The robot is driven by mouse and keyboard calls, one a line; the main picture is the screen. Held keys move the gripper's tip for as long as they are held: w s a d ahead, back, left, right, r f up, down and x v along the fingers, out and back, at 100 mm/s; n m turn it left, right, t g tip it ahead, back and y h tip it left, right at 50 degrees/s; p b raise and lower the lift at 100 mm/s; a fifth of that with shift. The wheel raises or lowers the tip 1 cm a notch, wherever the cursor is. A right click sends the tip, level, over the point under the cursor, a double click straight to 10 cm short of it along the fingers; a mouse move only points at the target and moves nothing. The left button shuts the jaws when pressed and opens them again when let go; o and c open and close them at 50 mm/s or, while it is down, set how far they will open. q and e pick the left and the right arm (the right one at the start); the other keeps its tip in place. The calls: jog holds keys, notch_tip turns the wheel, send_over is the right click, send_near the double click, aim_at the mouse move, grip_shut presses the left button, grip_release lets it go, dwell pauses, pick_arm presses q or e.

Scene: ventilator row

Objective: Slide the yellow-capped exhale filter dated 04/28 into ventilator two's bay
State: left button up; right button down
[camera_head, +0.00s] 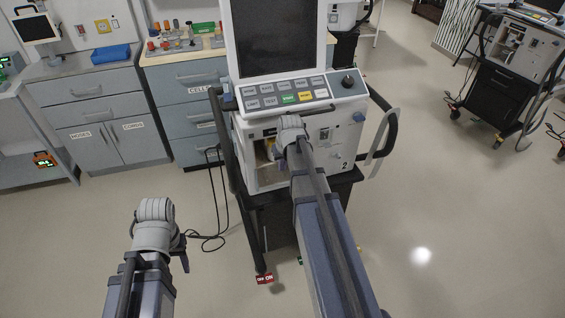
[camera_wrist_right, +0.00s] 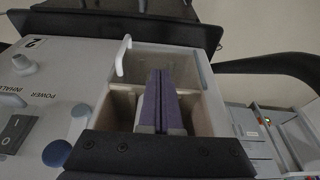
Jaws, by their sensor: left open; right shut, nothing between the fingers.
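Ventilator two (camera_head: 330,150), marked "2", stands at the centre of the head view with its front bay open. In the right wrist view the open bay (camera_wrist_right: 172,60) shows light inner walls and a tan divider. My right gripper (camera_wrist_right: 160,98) is shut with purple fingers together and empty, at the bay's mouth; in the head view its arm hides part of the bay. A yellowish patch (camera_head: 270,150) shows inside; I cannot tell whether it is the filter's cap. No 04/28 date is readable. My left gripper (camera_head: 155,210) is open and empty, low over the floor, its fingers mostly hidden.
Another ventilator (camera_head: 522,50) stands far right.

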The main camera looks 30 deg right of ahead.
jog(key=s+p+v, duration=0.2)
jog(key=p+v, duration=0.7)
jog(key=v, duration=0.1)
jog(key=shift+p, duration=0.35)
jog(key=shift+a, duration=0.15)
jog(key=s+a+n+g, duration=0.1)
jog(key=s+a, duration=0.3)
jog(key=a, duration=0.5)
jog(key=s+a+n+g, duration=0.1)
jog(key=s+a+n, duration=0.1)
jog(key=s+a, duration=0.3)
jog(key=s+a+n+g, duration=0.1)
jog(key=s+a, duration=0.4)
jog(key=a, duration=0.9)
jog(key=shift+f+n+g+h, duration=0.35)
jog(key=shift+n+g+h, duration=0.05)
jog(key=shift+n, duration=0.4)
